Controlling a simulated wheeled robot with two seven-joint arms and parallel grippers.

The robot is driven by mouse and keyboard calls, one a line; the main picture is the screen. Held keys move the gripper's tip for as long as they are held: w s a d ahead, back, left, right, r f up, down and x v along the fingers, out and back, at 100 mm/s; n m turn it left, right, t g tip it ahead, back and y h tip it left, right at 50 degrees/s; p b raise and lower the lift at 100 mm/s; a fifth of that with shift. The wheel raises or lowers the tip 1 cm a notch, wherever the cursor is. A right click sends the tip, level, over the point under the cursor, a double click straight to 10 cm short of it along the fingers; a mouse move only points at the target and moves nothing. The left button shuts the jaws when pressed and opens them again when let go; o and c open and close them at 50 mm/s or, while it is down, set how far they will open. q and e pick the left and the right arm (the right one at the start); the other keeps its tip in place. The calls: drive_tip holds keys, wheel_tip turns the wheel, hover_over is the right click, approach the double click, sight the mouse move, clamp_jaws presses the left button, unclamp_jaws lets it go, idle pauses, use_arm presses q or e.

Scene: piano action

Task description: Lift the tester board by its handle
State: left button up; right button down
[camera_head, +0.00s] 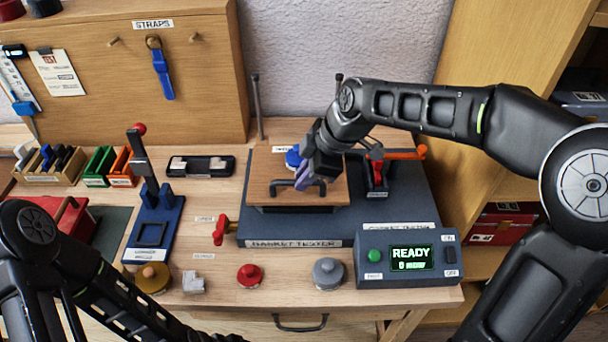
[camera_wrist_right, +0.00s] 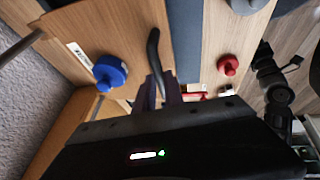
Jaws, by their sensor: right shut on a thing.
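The tester board (camera_head: 265,170) is a flat wooden board with a black bar handle (camera_head: 283,186) near its front edge. It lies over the dark blue base of the gasket tester (camera_head: 400,205); I cannot tell whether any gap is under it. My right gripper (camera_head: 309,182) is shut on the handle, its purple fingers around the bar's right part. In the right wrist view the handle (camera_wrist_right: 153,50) runs into the fingers (camera_wrist_right: 158,92), and the board (camera_wrist_right: 125,25) fills the upper middle. My left arm shows at the lower left, but its gripper is out of frame.
A blue knob (camera_head: 293,157) stands at the board's back. A red clamp with an orange handle (camera_head: 408,153) is to the right, a red lever (camera_head: 221,230) to the left. The control box (camera_head: 372,277) reads READY. Red (camera_head: 249,276) and grey (camera_head: 328,273) weights stand in front.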

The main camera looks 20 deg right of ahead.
drive_tip(key=shift+r, duration=0.1)
idle(0.7)
wheel_tip(320, 180, up, 14)
drive_tip(key=p, duration=0.6)
drive_tip(key=shift+w, duration=0.1)
drive_tip(key=c, duration=1.4)
unclamp_jaws()
drive_tip(key=shift+c, duration=0.2)
drive_tip(key=b+v, duration=0.1)
drive_tip(key=v, duration=0.6)
drive_tip(key=shift+s+d+r, duration=0.2)
